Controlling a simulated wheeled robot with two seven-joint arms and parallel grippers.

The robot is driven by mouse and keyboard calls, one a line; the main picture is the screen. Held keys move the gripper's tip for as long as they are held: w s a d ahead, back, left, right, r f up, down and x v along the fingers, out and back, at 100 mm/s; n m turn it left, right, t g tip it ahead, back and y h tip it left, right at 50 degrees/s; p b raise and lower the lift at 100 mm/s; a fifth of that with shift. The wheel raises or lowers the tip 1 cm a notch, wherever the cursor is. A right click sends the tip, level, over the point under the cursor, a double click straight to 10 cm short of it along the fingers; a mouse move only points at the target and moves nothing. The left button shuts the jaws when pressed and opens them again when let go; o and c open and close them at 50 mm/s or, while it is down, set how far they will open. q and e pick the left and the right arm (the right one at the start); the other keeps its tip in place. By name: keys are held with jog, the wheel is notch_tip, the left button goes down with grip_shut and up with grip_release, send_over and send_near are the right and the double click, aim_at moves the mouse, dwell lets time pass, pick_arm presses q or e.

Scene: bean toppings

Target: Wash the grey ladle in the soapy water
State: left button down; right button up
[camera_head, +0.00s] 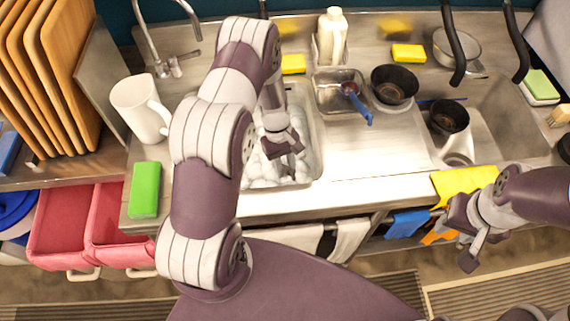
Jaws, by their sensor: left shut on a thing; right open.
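The soapy water is white foam (262,172) that fills a steel basin (316,150) in the counter, left of centre. My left arm reaches over the counter, and my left gripper (283,146) is down at the foam. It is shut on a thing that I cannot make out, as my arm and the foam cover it. I cannot clearly see the grey ladle. My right gripper (462,236) is open and empty in front of the counter's edge, at the right.
A white pitcher (140,108) and a green sponge (145,190) stand left of my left arm. A steel container (338,92) with a blue-handled utensil (358,104), dark pots (394,85) and a white bottle (332,36) are behind. The counter right of the foam is clear.

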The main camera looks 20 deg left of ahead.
pick_arm(q)
jog(key=shift+w+d, duration=0.3)
jog(key=shift+d, duration=0.2)
jog(key=shift+w+d, duration=0.25)
jog(key=shift+d, duration=0.25)
dwell(2.6)
